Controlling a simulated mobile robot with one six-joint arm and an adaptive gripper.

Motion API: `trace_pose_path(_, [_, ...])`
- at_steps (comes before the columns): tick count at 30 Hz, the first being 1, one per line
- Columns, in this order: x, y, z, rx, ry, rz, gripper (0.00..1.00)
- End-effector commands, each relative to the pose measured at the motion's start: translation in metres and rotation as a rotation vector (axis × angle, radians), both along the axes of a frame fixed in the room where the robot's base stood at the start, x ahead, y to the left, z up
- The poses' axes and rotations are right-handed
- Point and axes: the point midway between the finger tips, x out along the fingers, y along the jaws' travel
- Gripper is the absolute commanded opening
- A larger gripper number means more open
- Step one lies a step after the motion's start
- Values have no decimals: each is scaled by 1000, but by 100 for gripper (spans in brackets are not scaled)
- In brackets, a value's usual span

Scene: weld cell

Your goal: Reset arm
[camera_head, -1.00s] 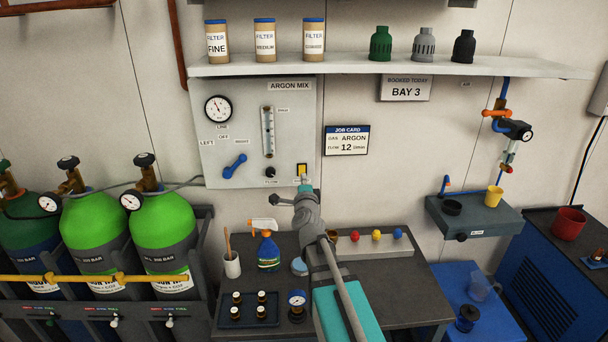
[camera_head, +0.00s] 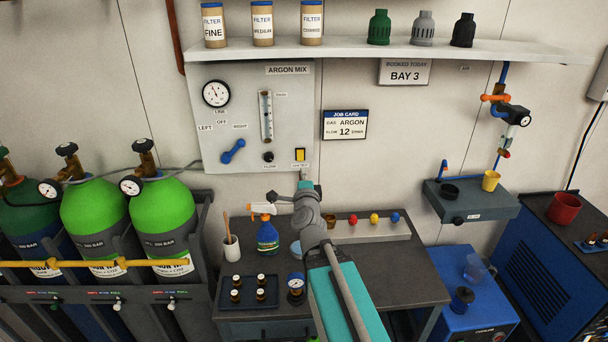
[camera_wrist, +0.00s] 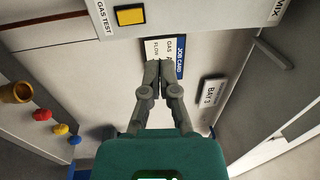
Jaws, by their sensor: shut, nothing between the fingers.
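My gripper (camera_wrist: 159,68) is shut and empty in the wrist view, its two fingers together in front of the job card (camera_wrist: 180,55). In the head view my gripper (camera_head: 303,178) is small and hangs just below the yellow gas test button (camera_head: 300,155) on the argon mix panel (camera_head: 225,110). The button also shows in the wrist view (camera_wrist: 130,15). A gap between the fingertips and the panel is hard to judge. My arm reaches up over the grey bench.
The bench (camera_head: 400,285) holds a spray bottle (camera_head: 267,236), a brush cup (camera_head: 231,248), a tray of small bottles (camera_head: 249,291) and a rail with coloured knobs (camera_head: 370,228). Green cylinders (camera_head: 160,215) stand left. A shelf (camera_head: 350,52) runs above.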

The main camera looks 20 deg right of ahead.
Motion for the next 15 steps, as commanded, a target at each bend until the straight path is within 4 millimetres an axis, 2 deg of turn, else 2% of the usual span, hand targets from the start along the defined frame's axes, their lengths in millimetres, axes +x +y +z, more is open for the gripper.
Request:
trace_pose_path(8, [0, 0, 0, -5, 3, 3, 0])
trace_pose_path(15, [5, 19, -11, -83, 80, 84, 0])
